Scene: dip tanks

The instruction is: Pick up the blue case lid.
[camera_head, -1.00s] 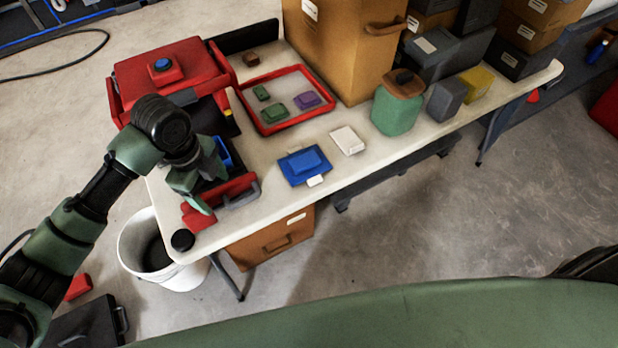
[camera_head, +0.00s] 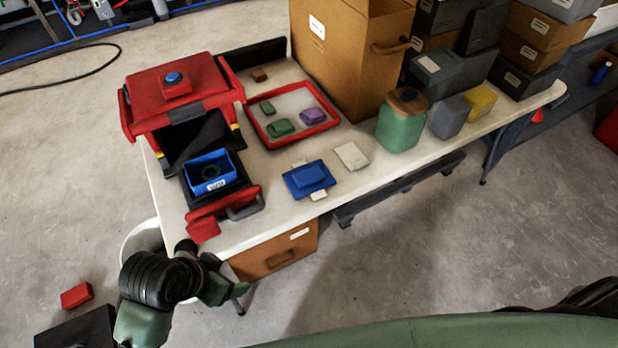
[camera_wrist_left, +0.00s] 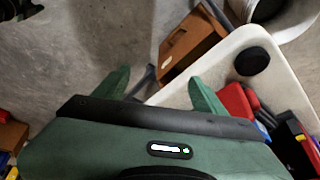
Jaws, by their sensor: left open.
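The blue case lid (camera_head: 308,178) lies on the white table near its front edge. It is a flat blue piece with a raised middle, and small pale tabs show at its front and back edges. My left gripper (camera_head: 224,284) is in front of the table's front edge, left of and nearer than the lid, and apart from it. In the left wrist view the gripper (camera_wrist_left: 158,82) has its two green fingers spread with nothing between them. I cannot make out the lid in that view. My right gripper is not in view.
A red machine (camera_head: 178,92) with a blue bin (camera_head: 213,180) in its drawer stands at the table's left. A red-rimmed tray (camera_head: 330,122) holds small coloured cases behind the lid. A white card (camera_head: 351,156) and a green jar (camera_head: 402,125) are to the right. A black disc (camera_wrist_left: 252,61) sits at the table corner.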

